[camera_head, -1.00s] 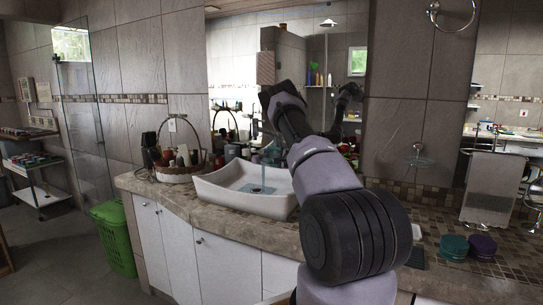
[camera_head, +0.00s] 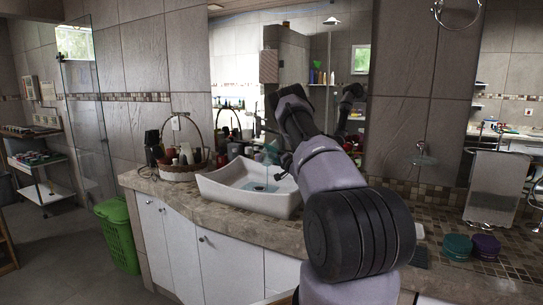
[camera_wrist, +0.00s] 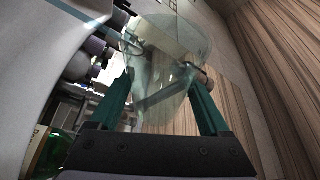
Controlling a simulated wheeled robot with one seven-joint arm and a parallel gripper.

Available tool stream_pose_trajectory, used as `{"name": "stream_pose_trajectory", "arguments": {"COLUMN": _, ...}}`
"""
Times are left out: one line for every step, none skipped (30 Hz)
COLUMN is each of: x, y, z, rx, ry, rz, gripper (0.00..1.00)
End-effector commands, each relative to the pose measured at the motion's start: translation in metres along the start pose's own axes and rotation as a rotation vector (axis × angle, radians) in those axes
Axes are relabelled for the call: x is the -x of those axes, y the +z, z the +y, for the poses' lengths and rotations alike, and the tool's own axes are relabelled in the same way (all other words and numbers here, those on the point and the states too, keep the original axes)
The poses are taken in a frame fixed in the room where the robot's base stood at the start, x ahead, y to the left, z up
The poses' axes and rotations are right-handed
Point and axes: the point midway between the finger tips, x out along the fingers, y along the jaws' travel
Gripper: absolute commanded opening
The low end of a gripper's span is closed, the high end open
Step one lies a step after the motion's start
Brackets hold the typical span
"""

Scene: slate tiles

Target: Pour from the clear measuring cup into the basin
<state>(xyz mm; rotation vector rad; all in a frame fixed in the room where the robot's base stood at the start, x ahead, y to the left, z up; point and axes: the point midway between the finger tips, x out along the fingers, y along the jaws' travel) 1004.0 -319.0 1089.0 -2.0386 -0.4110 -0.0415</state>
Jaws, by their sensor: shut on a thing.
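The white rectangular basin (camera_head: 272,206) sits on the stone counter in the head view, with a little bluish liquid (camera_head: 256,187) around its drain. The clear measuring cup (camera_wrist: 172,48) is between my gripper's (camera_wrist: 160,82) green fingers in the wrist view. My gripper is shut on it. In the head view, the cup (camera_head: 271,152) is a faint bluish shape above the back right part of the basin, partly hidden by my arm. I see no stream below it now. The cup's exact tilt and how much liquid it holds are unclear.
A wicker basket (camera_head: 181,172) of toiletries stands left of the basin, and several bottles stand behind it near the mirror (camera_head: 240,75). Teal (camera_head: 456,247) and purple (camera_head: 486,246) jars are on the right counter. A green hamper (camera_head: 119,236) stands on the floor.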

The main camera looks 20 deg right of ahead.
Motion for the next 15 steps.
{"name": "stream_pose_trajectory", "arguments": {"x": 0.001, "y": 0.001, "z": -0.002, "rx": 0.027, "ry": -0.012, "rz": 0.001, "gripper": 0.06}}
{"name": "stream_pose_trajectory", "arguments": {"x": 0.001, "y": 0.001, "z": -0.003, "rx": 0.046, "ry": -0.02, "rz": 0.001, "gripper": 0.06}}
{"name": "stream_pose_trajectory", "arguments": {"x": 0.001, "y": 0.002, "z": -0.005, "rx": 0.07, "ry": -0.03, "rz": 0.001, "gripper": 0.06}}
{"name": "stream_pose_trajectory", "arguments": {"x": 0.002, "y": 0.003, "z": -0.006, "rx": 0.087, "ry": -0.036, "rz": 0.0, "gripper": 0.06}}
{"name": "stream_pose_trajectory", "arguments": {"x": 0.002, "y": 0.004, "z": -0.007, "rx": 0.103, "ry": -0.044, "rz": 0.0, "gripper": 0.06}}
{"name": "stream_pose_trajectory", "arguments": {"x": 0.002, "y": 0.004, "z": -0.007, "rx": 0.11, "ry": -0.046, "rz": 0.001, "gripper": 0.06}}
{"name": "stream_pose_trajectory", "arguments": {"x": 0.002, "y": 0.004, "z": -0.007, "rx": 0.106, "ry": -0.045, "rz": 0.001, "gripper": 0.06}}
{"name": "stream_pose_trajectory", "arguments": {"x": 0.001, "y": 0.003, "z": -0.008, "rx": 0.099, "ry": -0.042, "rz": 0.001, "gripper": 0.06}}
{"name": "stream_pose_trajectory", "arguments": {"x": 0.001, "y": 0.003, "z": -0.009, "rx": 0.079, "ry": -0.033, "rz": 0.001, "gripper": 0.06}}
{"name": "stream_pose_trajectory", "arguments": {"x": 0.001, "y": 0.002, "z": -0.01, "rx": 0.056, "ry": -0.024, "rz": 0.001, "gripper": 0.06}}
{"name": "stream_pose_trajectory", "arguments": {"x": 0.001, "y": 0.001, "z": -0.011, "rx": 0.026, "ry": -0.011, "rz": 0.001, "gripper": 0.06}}
{"name": "stream_pose_trajectory", "arguments": {"x": 0.0, "y": 0.0, "z": -0.013, "rx": -0.023, "ry": 0.01, "rz": 0.001, "gripper": 0.06}}
{"name": "stream_pose_trajectory", "arguments": {"x": 0.0, "y": -0.001, "z": -0.015, "rx": -0.063, "ry": 0.025, "rz": 0.002, "gripper": 0.06}}
{"name": "stream_pose_trajectory", "arguments": {"x": 0.0, "y": -0.001, "z": -0.016, "rx": -0.103, "ry": 0.043, "rz": 0.002, "gripper": 0.06}}
{"name": "stream_pose_trajectory", "arguments": {"x": 0.0, "y": -0.002, "z": -0.017, "rx": -0.154, "ry": 0.065, "rz": 0.001, "gripper": 0.06}}
